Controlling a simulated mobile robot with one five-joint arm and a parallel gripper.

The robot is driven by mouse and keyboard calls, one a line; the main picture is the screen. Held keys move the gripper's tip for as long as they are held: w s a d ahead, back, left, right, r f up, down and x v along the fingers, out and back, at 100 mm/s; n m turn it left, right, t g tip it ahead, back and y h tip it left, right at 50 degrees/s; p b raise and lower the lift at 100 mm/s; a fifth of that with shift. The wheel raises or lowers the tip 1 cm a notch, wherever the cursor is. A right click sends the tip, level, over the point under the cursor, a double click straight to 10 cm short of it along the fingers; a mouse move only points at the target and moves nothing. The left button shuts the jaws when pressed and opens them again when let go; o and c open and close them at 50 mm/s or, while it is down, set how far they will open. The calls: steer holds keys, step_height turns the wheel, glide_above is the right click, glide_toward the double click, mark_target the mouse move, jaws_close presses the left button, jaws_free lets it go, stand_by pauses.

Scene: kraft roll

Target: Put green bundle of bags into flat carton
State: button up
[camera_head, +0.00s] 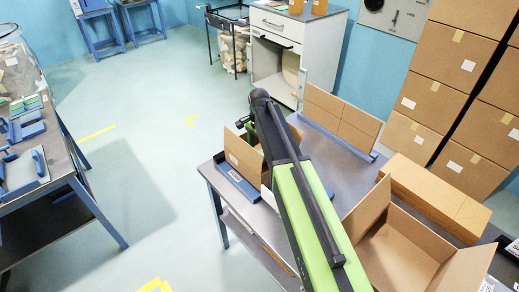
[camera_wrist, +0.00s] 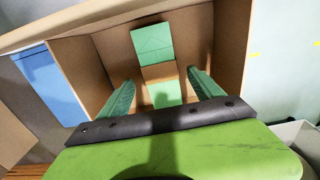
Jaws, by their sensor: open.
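The green bundle of bags (camera_wrist: 152,42) appears in the wrist view as green faces with a brown band across the middle. It lies inside an open brown carton (camera_wrist: 228,42), which seems to be the flat carton. My gripper (camera_wrist: 161,77) is open, its two green fingers reaching into the carton on either side of the bundle's near part. I cannot tell whether they touch it. In the head view the carton (camera_head: 243,154) stands on the work table, partly hidden behind my arm; my gripper is hidden there.
A blue tray (camera_head: 236,181) lies by the carton. A larger open box (camera_head: 398,250) and a closed long carton (camera_head: 435,195) stand to the right. An upright cardboard panel (camera_head: 340,118) stands behind. Another table (camera_head: 62,170) is at the left, with clear floor between.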

step_height(320, 180, up, 9)
steer(key=p, duration=0.8)
steer(key=s+d+n, duration=0.4)
steer(key=s+n, duration=0.1)
steer(key=s, duration=0.5)
steer(key=s+d+n, duration=0.5)
steer(key=s, duration=0.5)
steer(key=shift+s+d+n+b, duration=0.15)
steer(key=shift+d+n+b, duration=0.1)
steer(key=shift+n+b, duration=0.05)
steer(key=shift+f+b, duration=0.3)
steer(key=shift+b, duration=0.05)
steer(key=shift+c, duration=0.5)
